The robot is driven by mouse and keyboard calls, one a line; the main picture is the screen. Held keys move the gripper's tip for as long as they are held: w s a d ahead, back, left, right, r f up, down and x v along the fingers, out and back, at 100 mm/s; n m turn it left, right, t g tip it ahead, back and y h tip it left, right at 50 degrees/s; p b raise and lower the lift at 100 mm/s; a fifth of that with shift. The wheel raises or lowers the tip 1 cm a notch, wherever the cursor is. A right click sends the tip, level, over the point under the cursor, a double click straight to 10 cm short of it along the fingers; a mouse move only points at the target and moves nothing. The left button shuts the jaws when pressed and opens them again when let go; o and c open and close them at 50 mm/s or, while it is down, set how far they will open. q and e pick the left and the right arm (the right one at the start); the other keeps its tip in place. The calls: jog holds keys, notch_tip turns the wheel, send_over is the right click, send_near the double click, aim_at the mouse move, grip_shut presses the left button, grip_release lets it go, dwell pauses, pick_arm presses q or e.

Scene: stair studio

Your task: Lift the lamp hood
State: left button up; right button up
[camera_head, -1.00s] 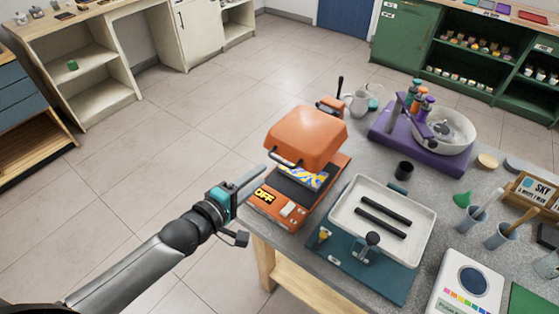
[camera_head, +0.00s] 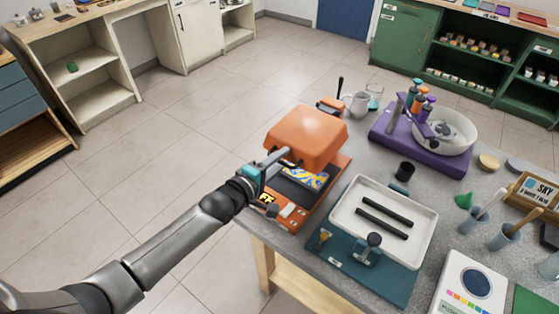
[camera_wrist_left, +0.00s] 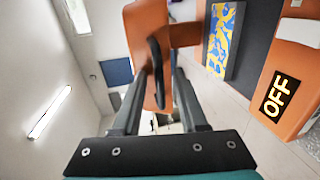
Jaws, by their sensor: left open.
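The orange lamp hood (camera_head: 308,134) is tilted partly up over its orange base (camera_head: 318,207), with a blue and yellow patterned piece (camera_head: 303,177) under it. My left gripper (camera_head: 280,157) is at the hood's front edge. In the left wrist view, the hood (camera_wrist_left: 145,25) and its dark handle (camera_wrist_left: 155,62) show ahead, and the handle lies between the two fingers of my left gripper (camera_wrist_left: 160,95). The fingers are apart. Whether they touch the handle I cannot tell. The base carries an "OFF" label (camera_wrist_left: 282,97). My right gripper is not in view.
A white tray (camera_head: 425,225) on a teal base stands right of the lamp. A purple stand (camera_head: 440,155) with bottles and a white bowl is behind it. Open floor (camera_head: 190,130) lies to the left.

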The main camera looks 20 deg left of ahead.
pick_arm(q)
grip_shut()
dwell(1.4)
